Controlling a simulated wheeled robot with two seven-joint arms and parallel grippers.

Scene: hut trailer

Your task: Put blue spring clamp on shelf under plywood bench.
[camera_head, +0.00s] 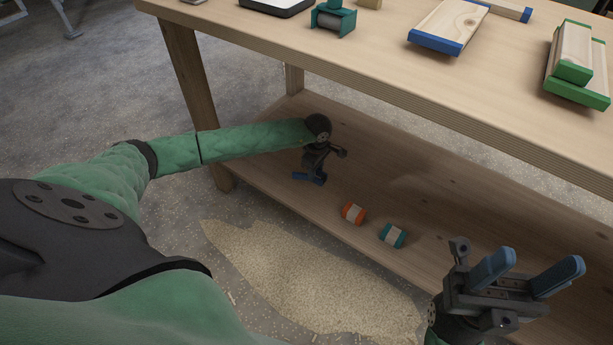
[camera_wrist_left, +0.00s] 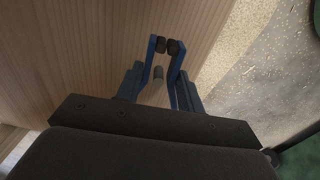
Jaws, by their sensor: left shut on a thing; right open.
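The blue spring clamp (camera_wrist_left: 152,55) is between the fingers of my left gripper (camera_wrist_left: 160,92) in the left wrist view, its dark round pads pointing away from the gripper. In the head view the blue clamp (camera_head: 318,179) is small, below my left gripper (camera_head: 311,171), at the shelf's surface or just above it; I cannot tell if it touches. The shelf (camera_head: 440,205) is a wooden board under the plywood bench (camera_head: 365,52). My left arm reaches in under the bench top. My right gripper (camera_head: 528,275) is open and empty, in front of the shelf at the right.
An orange spool-like item (camera_head: 353,213) and a teal one (camera_head: 393,236) lie on the shelf's front edge area. Blocks with blue and green ends lie on the bench top. Sawdust (camera_head: 290,280) covers the floor in front.

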